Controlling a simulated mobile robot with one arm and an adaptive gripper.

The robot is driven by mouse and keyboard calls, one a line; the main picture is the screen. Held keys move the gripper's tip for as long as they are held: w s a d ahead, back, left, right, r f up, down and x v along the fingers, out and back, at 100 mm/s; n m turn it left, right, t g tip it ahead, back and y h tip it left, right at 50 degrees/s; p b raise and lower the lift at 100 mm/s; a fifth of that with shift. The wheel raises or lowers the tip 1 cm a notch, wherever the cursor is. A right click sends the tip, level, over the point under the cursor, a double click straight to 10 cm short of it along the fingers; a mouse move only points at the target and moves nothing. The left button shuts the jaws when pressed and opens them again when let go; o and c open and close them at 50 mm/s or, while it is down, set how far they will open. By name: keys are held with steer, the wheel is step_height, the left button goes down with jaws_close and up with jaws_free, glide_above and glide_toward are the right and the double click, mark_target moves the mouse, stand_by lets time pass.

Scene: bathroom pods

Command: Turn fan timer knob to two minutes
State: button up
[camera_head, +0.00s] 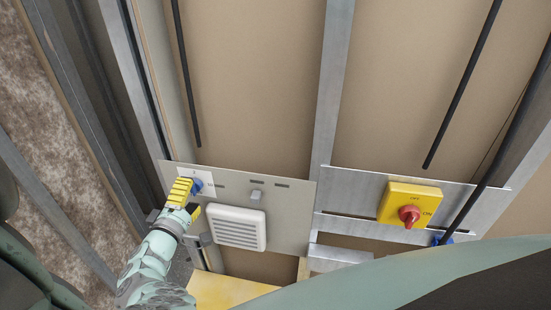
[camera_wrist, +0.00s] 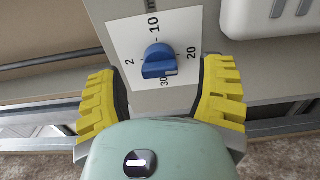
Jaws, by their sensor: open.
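The fan timer knob (camera_wrist: 160,60) is blue and sits on a white dial plate (camera_wrist: 120,38) marked 2, 10, 20 and 30. In the wrist view a small pale mark shows on the knob's lower side, near the 30; its exact setting is hard to tell. My gripper (camera_wrist: 163,95) is open, with one yellow finger on either side of the knob and a visible gap to each.
Farther right is a yellow box (camera_head: 410,204) with a red rotary switch (camera_head: 409,214). Metal studs (camera_head: 332,90) frame the wall. A yellow surface (camera_head: 225,292) lies below.

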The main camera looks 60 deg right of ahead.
steer(key=shift+x, duration=1.05)
steer(key=shift+w+d, duration=0.15)
steer(key=shift+o, duration=0.3)
jaws_close()
